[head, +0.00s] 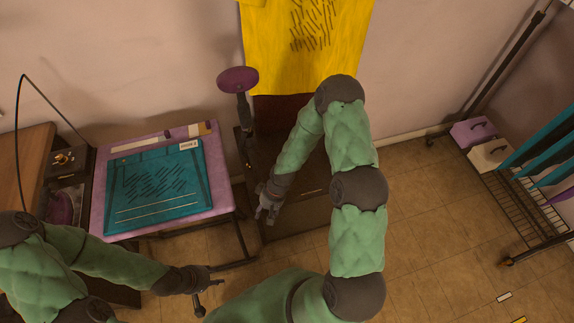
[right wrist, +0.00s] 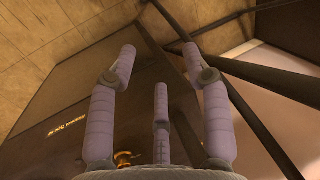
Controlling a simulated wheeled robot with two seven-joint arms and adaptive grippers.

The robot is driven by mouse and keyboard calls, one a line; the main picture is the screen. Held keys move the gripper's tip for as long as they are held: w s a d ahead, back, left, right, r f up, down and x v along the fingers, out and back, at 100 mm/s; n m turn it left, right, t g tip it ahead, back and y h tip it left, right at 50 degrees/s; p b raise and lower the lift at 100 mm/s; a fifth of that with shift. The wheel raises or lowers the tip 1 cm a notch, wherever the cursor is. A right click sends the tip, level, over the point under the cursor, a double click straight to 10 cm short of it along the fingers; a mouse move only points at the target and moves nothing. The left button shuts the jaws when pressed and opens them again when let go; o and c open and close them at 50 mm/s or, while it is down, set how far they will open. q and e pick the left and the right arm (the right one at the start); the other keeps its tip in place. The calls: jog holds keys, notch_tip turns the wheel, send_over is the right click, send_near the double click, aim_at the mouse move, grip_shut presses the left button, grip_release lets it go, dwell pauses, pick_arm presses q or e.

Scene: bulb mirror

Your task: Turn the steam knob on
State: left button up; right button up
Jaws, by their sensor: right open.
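A small gold knob-like part (right wrist: 123,159) shows low in the right wrist view, on a dark panel beside upside-down orange lettering too small to read surely. It is partly hidden behind my fingers, so I cannot tell which way it is set. My right gripper (head: 266,208) hangs over the left edge of the dark cabinet (head: 300,212). In the right wrist view its purple fingers (right wrist: 160,60) are spread, with nothing between them. My left gripper (head: 203,290) is low in the head view, away from the cabinet; its fingers are too small to judge.
A purple board (head: 222,198) with a teal folded cloth (head: 155,187) stands left of the cabinet. A small dark box with gold parts (head: 68,160) is further left. A yellow cloth (head: 305,45) hangs behind.

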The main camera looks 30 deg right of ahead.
jog(key=w+d+r+n+h, duration=0.1)
jog(key=w+d+r+h, duration=0.1)
jog(key=w+d+r, duration=0.5)
jog(key=w+d+r+n+h, duration=0.1)
jog(key=w+d+r+h, duration=0.1)
jog(key=w+d, duration=0.5)
pick_arm(q)
jog(key=b+x, duration=0.1)
jog(key=b, duration=0.1)
jog(key=shift+f+b, duration=0.3)
jog(key=shift+f, duration=0.1)
pick_arm(e)
jog(key=f, duration=0.3)
jog(key=s+d+f, duration=0.1)
jog(key=f, duration=0.3)
jog(key=d+f, duration=0.1)
jog(key=f, duration=0.2)
jog(key=shift+s+d+f, duration=0.1)
jog(key=shift+s+f, duration=0.1)
jog(key=shift+s, duration=0.1)
grip_shut()
